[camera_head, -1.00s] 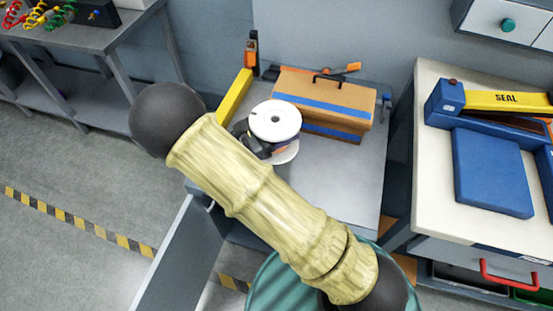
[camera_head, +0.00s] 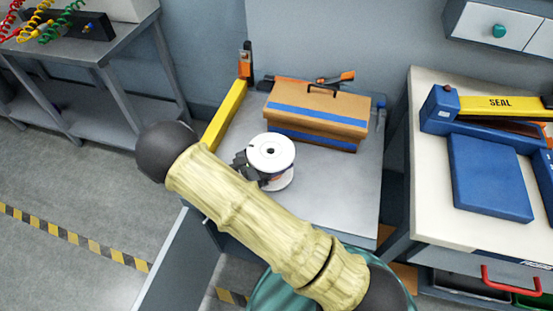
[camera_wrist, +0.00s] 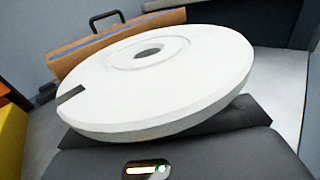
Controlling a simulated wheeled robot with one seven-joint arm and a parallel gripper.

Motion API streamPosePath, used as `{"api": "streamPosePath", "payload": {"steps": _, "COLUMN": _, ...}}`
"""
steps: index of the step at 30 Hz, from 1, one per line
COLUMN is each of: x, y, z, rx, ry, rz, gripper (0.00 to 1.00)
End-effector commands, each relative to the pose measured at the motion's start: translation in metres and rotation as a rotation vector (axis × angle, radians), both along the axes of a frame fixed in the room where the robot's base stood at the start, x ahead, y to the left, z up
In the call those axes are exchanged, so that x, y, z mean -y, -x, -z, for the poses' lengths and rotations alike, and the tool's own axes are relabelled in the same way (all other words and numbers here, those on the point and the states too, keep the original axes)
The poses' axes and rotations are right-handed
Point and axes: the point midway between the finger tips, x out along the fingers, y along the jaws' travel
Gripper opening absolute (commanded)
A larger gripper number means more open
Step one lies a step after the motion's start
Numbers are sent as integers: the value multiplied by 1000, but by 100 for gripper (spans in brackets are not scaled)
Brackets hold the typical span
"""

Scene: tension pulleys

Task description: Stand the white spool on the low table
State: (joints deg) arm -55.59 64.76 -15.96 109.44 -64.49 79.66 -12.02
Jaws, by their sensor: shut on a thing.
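The white spool (camera_head: 271,153) shows in the head view over the left part of the low table (camera_head: 340,195), with its round flange facing up. My gripper (camera_head: 247,166) is shut on it from the left, and my arm hides part of the gripper. In the wrist view the spool's top flange (camera_wrist: 155,75) fills the middle, slightly tilted in the picture, with a centre hole and a dark notch at its left edge. The flange hides the fingertips. I cannot tell whether the spool's base touches the table.
A brown toolbox with blue stripes (camera_head: 318,112) stands behind the spool. A yellow bar (camera_head: 225,114) lies along the table's left edge. Orange-handled tools lie behind the toolbox. A white bench with a blue sealer (camera_head: 490,176) stands at the right. The table's front right is clear.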

Motion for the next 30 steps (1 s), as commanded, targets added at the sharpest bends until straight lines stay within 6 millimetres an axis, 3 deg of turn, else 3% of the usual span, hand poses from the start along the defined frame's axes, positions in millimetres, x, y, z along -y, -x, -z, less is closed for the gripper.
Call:
{"api": "streamPosePath", "payload": {"steps": 14, "x": 0, "y": 0, "z": 11, "rx": 2, "ry": 1, "rz": 0, "gripper": 10}}
{"api": "streamPosePath", "payload": {"steps": 15, "x": 0, "y": 0, "z": 12, "rx": 0, "ry": 0, "rz": 0, "gripper": 66}}
{"api": "streamPosePath", "payload": {"steps": 18, "x": 0, "y": 0, "z": 12, "rx": 0, "ry": 0, "rz": 0, "gripper": 84}}
{"api": "streamPosePath", "payload": {"steps": 30, "x": -3, "y": 1, "z": 9, "rx": 1, "ry": 0, "rz": -2, "gripper": 84}}
